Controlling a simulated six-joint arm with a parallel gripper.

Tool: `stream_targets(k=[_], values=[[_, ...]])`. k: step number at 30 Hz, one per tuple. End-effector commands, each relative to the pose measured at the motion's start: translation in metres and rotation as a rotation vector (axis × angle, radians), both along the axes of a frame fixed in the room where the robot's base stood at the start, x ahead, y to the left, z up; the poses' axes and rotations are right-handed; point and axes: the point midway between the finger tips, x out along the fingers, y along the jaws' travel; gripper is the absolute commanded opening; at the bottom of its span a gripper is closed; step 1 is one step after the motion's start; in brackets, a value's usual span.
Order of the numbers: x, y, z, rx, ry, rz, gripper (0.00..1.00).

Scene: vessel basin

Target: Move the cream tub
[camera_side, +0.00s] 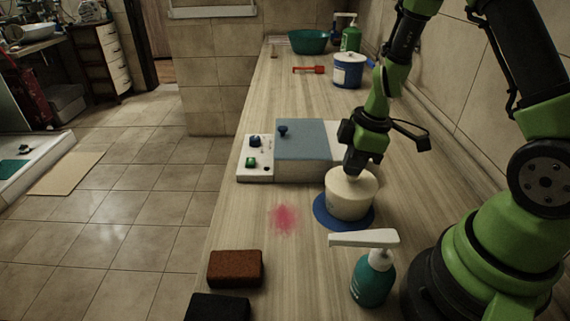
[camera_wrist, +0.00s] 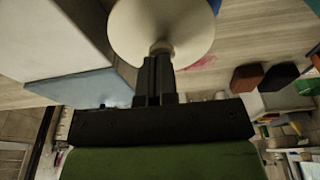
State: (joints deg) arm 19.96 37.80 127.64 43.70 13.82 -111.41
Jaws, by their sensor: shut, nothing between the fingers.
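The cream tub (camera_side: 350,198) stands upright on a round blue mat (camera_side: 332,221) on the counter. My gripper (camera_side: 356,167) is right above the tub, pointing down, with its fingers together at the top of the lid. In the wrist view the tub (camera_wrist: 135,28) is a pale disc with a small knob at its middle, and the shut fingers (camera_wrist: 158,68) reach to that knob. I cannot tell whether the fingertips touch it. Nothing shows held between the fingers.
A white device with a blue-grey lid (camera_side: 305,140) stands just behind-left of the tub. A teal pump bottle (camera_side: 373,275) is in front. A brown sponge (camera_side: 235,268) and a black block (camera_side: 217,307) lie front left. A pink stain (camera_side: 285,218) marks the counter; a blue-white tub (camera_side: 348,70) stands farther back.

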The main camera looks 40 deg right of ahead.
Motion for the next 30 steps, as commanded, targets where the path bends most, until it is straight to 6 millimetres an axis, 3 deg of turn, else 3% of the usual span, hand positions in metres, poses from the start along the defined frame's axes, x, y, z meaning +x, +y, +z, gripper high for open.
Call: stream_targets(k=[1,19,30], values=[[-0.011,0.001,-0.008,0.006,0.038,0.002,0.0],[-0.011,0.001,0.011,0.008,0.038,0.002,0.0],[-0.066,-0.049,0.011,0.01,0.039,-0.012,0.0]])
